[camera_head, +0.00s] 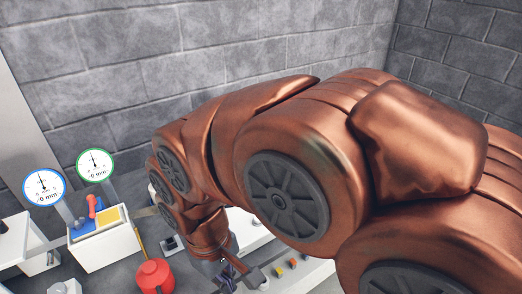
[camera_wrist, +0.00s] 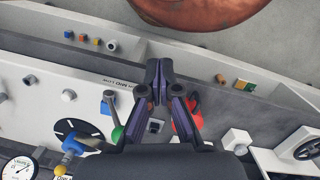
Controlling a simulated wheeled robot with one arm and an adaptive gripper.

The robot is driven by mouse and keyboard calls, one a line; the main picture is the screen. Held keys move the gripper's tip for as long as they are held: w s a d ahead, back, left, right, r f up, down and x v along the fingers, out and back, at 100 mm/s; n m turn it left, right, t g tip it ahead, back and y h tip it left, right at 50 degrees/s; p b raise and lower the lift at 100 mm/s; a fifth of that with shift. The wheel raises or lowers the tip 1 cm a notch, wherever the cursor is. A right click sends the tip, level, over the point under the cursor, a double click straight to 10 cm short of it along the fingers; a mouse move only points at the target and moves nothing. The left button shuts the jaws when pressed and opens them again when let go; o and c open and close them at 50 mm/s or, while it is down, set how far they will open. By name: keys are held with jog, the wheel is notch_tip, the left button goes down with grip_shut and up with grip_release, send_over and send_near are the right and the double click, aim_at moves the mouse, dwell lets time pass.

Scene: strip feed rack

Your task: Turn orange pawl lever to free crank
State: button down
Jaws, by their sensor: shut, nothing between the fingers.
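My gripper (camera_wrist: 158,72) is shut and empty in the wrist view, its dark purple-edged fingers in front of a white and grey rack panel (camera_wrist: 40,115). In the head view my gripper (camera_head: 228,277) shows only partly at the bottom, below my copper arm. I cannot clearly make out an orange pawl lever; the fingers hide part of the panel. A dark spoked wheel (camera_wrist: 68,127) is at the left, with a blue knob (camera_wrist: 72,145) and a small yellow-orange knob (camera_wrist: 60,169) near it. I cannot tell whether these belong to the crank or pawl.
Another spoked wheel (camera_wrist: 308,149) is at the right. In the head view, a white box (camera_head: 105,246), a red container (camera_head: 155,276) and two dials (camera_head: 44,186) stand at left.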

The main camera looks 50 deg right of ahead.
jog(key=w+d+f+n+h+b, duration=0.2)
jog(key=w+d, duration=0.7)
jog(key=d, duration=0.5)
jog(key=w+d+f+n+h+b, duration=0.2)
jog(key=w+d+n+h+b, duration=0.2)
jog(key=w+d, duration=0.5)
jog(key=w+d+f+n+h+b, duration=0.2)
jog(key=w+d+n+b, duration=0.4)
jog(key=d, duration=1.4)
jog(key=shift+w+d+f+n+g+h+b, duration=0.15)
jog(key=shift+w+n+h, duration=0.2)
jog(key=shift+w+n, duration=0.45)
jog(key=shift+w+f+n+g+h+b, duration=0.15)
jog(key=shift+w+n+h, duration=0.25)
jog(key=shift+w, duration=0.75)
jog(key=shift+d+f, duration=0.1)
jog(key=shift+d, duration=0.4)
jog(key=x, duration=0.9)
jog(key=shift+s+d+f, duration=0.1)
jog(key=shift+f, duration=0.1)
jog(key=shift+s+d+r+p, duration=0.1)
jog(key=shift+d+r+p, duration=0.05)
jog(key=shift+d, duration=0.4)
jog(key=shift+s+d+r+p, duration=0.15)
jog(key=shift+d+r, duration=0.05)
jog(key=shift+d, duration=0.35)
jog(key=shift+s+d+r, duration=0.1)
jog(key=shift+s+d, duration=0.1)
jog(key=shift+d, duration=0.55)
